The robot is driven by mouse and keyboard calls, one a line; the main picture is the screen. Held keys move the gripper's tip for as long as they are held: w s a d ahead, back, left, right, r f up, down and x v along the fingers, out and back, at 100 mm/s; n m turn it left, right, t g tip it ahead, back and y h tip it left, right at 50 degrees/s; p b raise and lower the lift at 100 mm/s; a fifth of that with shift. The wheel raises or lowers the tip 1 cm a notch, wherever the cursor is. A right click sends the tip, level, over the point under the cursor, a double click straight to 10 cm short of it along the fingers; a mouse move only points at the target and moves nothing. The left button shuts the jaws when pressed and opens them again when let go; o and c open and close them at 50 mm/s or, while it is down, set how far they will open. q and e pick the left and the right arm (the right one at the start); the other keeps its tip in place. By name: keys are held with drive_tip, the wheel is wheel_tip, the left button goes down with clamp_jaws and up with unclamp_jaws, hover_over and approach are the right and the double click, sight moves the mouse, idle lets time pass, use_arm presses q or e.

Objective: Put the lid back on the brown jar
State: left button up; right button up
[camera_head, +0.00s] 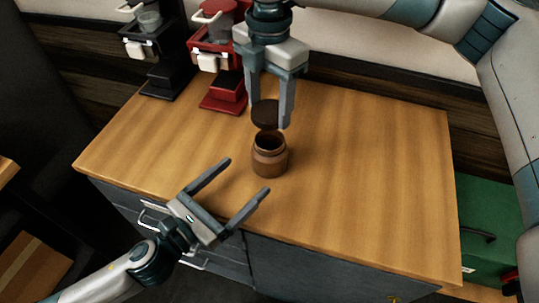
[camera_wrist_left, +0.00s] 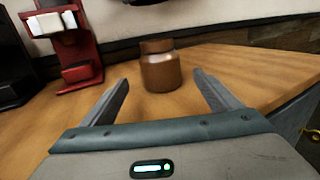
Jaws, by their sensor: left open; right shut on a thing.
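The brown jar (camera_head: 270,158) stands upright and open-topped on the wooden counter. It also shows in the left wrist view (camera_wrist_left: 160,70), between and beyond my left fingers. The dark round lid (camera_head: 266,114) is held tilted above the jar's mouth, apart from it. My right gripper (camera_head: 269,112) comes down from above and is shut on the lid. My left gripper (camera_head: 238,180) is open and empty, low in front of the jar at the counter's front edge; its fingers (camera_wrist_left: 162,90) point toward the jar without touching it.
A red coffee machine (camera_head: 222,88) and a black one (camera_head: 158,75) stand at the counter's back left. The right half of the wooden counter (camera_head: 370,170) is clear. A green box (camera_head: 490,220) is beside the counter at the right.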

sight(269, 155)
use_arm(q)
drive_tip(key=x, duration=1)
drive_tip(key=shift+w, duration=0.1)
drive_tip(key=shift+c, duration=0.3)
drive_tip(key=c, duration=1.5)
drive_tip(key=shift+c, duration=0.2)
use_arm(e)
drive_tip(key=shift+f, duration=2.5)
